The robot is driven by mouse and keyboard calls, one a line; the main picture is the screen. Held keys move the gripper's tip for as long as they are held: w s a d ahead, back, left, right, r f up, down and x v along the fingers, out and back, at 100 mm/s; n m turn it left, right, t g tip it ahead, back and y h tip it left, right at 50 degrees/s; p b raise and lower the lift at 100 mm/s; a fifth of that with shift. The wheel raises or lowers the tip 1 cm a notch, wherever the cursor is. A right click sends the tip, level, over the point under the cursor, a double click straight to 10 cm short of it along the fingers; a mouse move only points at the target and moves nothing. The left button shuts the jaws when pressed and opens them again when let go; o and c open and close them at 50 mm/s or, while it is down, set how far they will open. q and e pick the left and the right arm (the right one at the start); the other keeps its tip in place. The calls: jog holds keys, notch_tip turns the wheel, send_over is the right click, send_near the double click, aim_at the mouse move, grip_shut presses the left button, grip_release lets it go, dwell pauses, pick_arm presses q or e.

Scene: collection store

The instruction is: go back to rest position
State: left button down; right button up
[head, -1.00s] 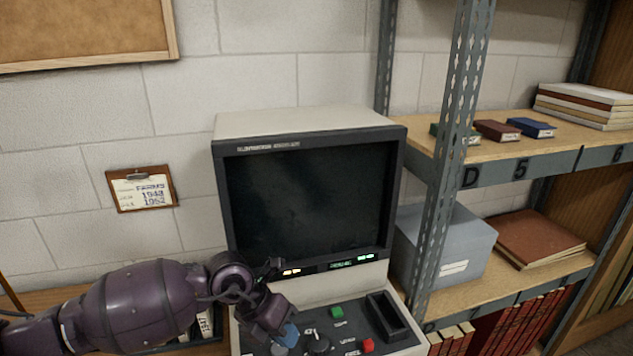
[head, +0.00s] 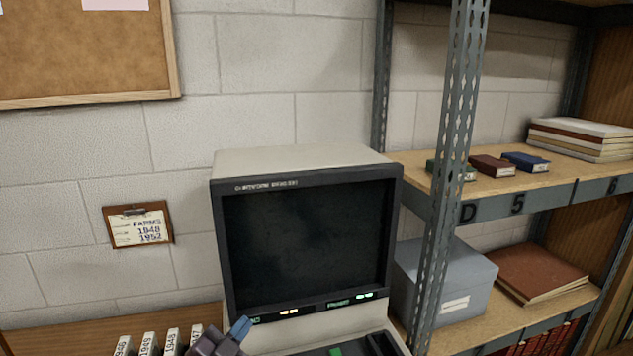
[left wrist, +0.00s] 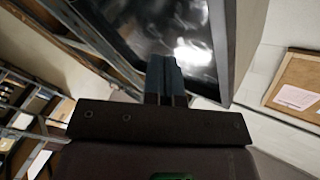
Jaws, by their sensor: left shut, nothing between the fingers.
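My left gripper (head: 240,328) shows at the bottom edge of the head view, in front of the lower left of the microfilm reader (head: 306,241). Only its blue fingertips and a dark part of the hand show. In the left wrist view my left gripper (left wrist: 163,66) has its fingers together with nothing between them, and the reader's dark screen (left wrist: 160,30) is beyond them. The rest of the left arm is below the head view. My right gripper is in neither view.
A metal shelf (head: 515,205) stands at the right with small boxes, a grey box (head: 445,283) and books. Several labelled boxes (head: 148,344) stand at the lower left. A clipboard (head: 138,226) and a corkboard (head: 90,50) hang on the wall.

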pick_arm(q)
jog(key=s+a+f+n+g+y, duration=0.1)
jog(key=s+a+f+n+y, duration=0.1)
jog(key=s+f, duration=0.4)
jog(key=s+a+f+n+g+y, duration=0.2)
jog(key=s+a+f+n, duration=0.2)
jog(key=s+a+f, duration=0.2)
jog(key=s+a+f+n+g+y, duration=0.1)
jog(key=s+a+f+n+y, duration=0.2)
jog(key=f, duration=0.4)
jog(key=shift+s+a+f+n+g, duration=0.2)
jog(key=shift+s+a+n, duration=0.1)
jog(key=shift+s+a, duration=0.35)
jog(key=shift+s+a+f+n+g, duration=0.15)
jog(key=shift+s+a+n, duration=0.2)
jog(key=shift+s, duration=0.4)
jog(key=shift+n+g+y, duration=0.25)
jog(key=shift+g+y, duration=0.05)
jog(key=shift+g, duration=0.25)
jog(key=s+f, duration=0.2)
jog(key=s, duration=0.1)
jog(key=s+f, duration=0.1)
jog(key=s, duration=0.1)
jog(key=shift+s+a, duration=0.15)
jog(key=shift+a, duration=0.25)
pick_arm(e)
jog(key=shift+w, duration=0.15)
